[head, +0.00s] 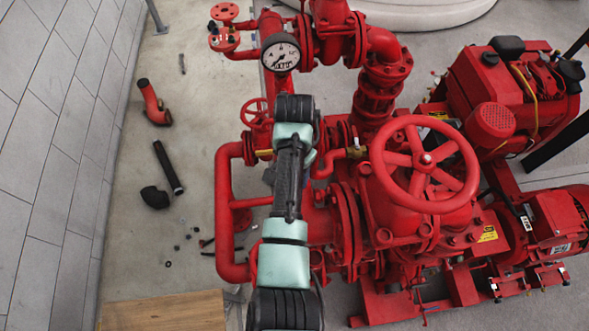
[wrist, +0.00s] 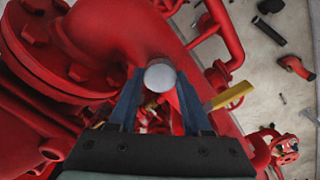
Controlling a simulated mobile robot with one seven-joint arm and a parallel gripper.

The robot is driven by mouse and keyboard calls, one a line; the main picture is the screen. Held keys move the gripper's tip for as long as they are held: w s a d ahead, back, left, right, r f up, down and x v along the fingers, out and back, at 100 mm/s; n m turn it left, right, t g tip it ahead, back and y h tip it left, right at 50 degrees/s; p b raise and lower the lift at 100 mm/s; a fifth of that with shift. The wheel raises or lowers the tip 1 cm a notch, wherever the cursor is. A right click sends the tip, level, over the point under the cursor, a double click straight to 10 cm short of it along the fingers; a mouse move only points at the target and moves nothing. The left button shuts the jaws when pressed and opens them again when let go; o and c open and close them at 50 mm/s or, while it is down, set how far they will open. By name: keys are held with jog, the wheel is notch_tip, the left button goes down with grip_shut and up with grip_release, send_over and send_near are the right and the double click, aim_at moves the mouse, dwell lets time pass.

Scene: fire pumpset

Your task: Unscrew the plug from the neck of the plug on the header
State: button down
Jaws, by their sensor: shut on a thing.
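The plug (wrist: 160,75) is a pale grey round cap in the wrist view, seen nearly end-on beside the thick red header pipe (wrist: 112,32). My gripper (wrist: 161,88) has its two blue fingers on either side of the plug and is shut on it. The neck is hidden behind the plug and fingers, so I cannot tell whether the plug is still seated in it. In the head view, my arm covers the plug and most of the gripper.
A yellow valve handle (wrist: 232,96) lies just right of the fingers. A pressure gauge (head: 281,56), a large red handwheel (head: 425,160) and a thin red pipe loop (head: 224,215) surround my arm. Loose pipe pieces, including a black pipe (head: 168,168), lie on the floor at left.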

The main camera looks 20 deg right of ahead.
jog(key=shift+n+p, duration=0.3)
jog(key=shift+n, duration=2)
jog(key=n, duration=0.4)
jog(key=shift+n, duration=0.3)
jog(key=shift+c, duration=2.4)
grip_release()
